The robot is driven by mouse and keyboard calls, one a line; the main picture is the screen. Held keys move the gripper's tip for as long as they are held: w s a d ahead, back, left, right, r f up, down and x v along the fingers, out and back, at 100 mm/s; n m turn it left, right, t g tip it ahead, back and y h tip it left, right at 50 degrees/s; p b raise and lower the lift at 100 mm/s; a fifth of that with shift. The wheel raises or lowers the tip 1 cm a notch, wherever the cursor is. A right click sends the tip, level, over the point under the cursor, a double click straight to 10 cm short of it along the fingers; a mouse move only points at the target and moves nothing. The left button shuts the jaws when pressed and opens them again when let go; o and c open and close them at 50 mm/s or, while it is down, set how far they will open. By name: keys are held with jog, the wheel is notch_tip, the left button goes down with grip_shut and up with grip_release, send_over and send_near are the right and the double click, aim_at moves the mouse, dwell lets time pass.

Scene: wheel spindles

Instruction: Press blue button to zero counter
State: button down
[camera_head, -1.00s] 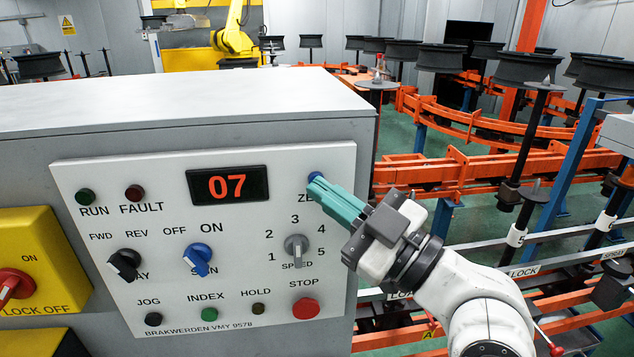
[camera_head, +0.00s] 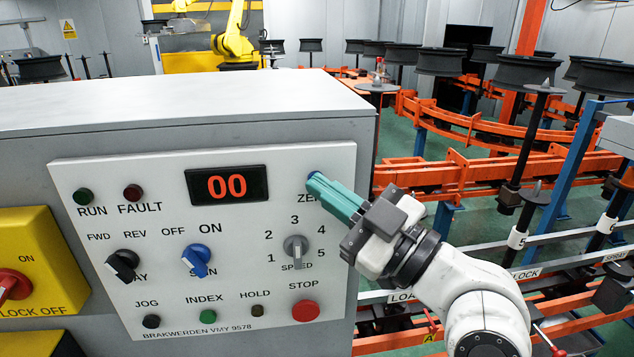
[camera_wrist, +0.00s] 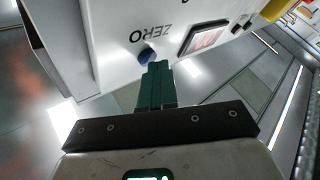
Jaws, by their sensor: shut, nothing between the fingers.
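The counter display (camera_head: 227,185) on the white panel (camera_head: 160,285) reads 00 in red digits. The blue button (camera_head: 313,175) by the ZERO label, at the panel's upper right, is mostly hidden behind my fingertips in the head view. In the wrist view the blue button (camera_wrist: 147,55) shows just beyond the fingertips, below the upside-down ZERO lettering. My gripper (camera_head: 316,184) is shut and empty, its teal fingers pointing at the button. It also shows in the wrist view (camera_wrist: 157,68). I cannot tell whether the tips touch the button.
Below the display are a blue selector knob (camera_head: 197,260), a black knob (camera_head: 122,265), a grey speed knob (camera_head: 296,246) and a red STOP button (camera_head: 305,310). A yellow lock-off switch (camera_head: 40,255) is at left. Orange conveyor rails (camera_head: 450,175) with wheel spindles fill the right.

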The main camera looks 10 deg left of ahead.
dwell(0.3)
jog(key=shift+s+d, duration=0.25)
jog(key=shift+s, duration=0.6)
jog(key=s, duration=0.2)
jog(key=s+d+b, duration=0.1)
jog(key=s, duration=0.1)
jog(key=shift+s+d, duration=0.2)
jog(key=shift+s, duration=0.2)
jog(key=shift+f, duration=0.1)
